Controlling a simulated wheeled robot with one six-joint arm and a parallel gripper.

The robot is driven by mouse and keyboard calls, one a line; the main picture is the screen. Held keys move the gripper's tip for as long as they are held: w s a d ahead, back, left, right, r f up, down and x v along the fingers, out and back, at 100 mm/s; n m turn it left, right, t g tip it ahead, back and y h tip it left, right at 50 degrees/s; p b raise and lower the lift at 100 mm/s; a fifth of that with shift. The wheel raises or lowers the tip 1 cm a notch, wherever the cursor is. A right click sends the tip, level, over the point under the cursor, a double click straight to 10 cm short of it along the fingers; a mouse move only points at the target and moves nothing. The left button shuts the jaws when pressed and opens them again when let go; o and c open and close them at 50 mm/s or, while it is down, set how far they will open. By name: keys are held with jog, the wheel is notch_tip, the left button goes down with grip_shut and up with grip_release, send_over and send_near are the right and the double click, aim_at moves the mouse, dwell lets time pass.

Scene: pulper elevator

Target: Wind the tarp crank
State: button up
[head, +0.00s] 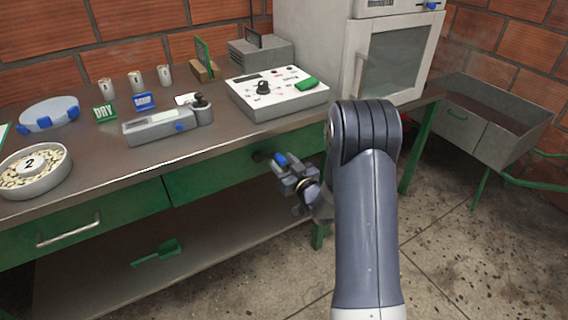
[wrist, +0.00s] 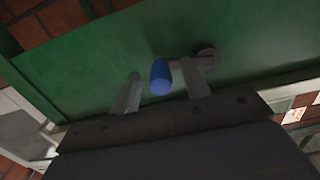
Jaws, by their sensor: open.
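The crank has a blue handle (head: 280,160) and a grey hub (wrist: 208,57) on the green front panel of the workbench. My gripper (head: 294,172) is close in front of the panel. In the wrist view the blue handle (wrist: 160,77) shows between my two open fingers (wrist: 160,84), with a gap to each side. The left finger stands clear; the right finger is near the grey crank arm and partly overlaps it. Whether any finger touches the handle, I cannot tell. The tarp is not identifiable in either view.
The workbench top (head: 95,165) carries a white control box (head: 278,95), a grey meter (head: 165,124) and a dish marked 2 (head: 35,170). A drawer handle (head: 68,231) sits left on the front. A green scoop (head: 157,252) lies on the lower shelf. A metal trough (head: 490,120) stands right.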

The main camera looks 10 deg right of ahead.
grip_shut()
dwell(0.3)
jog(key=shift+w+n+b, duration=0.1)
jog(key=shift+n+b, duration=0.2)
jog(key=shift+b, duration=0.1)
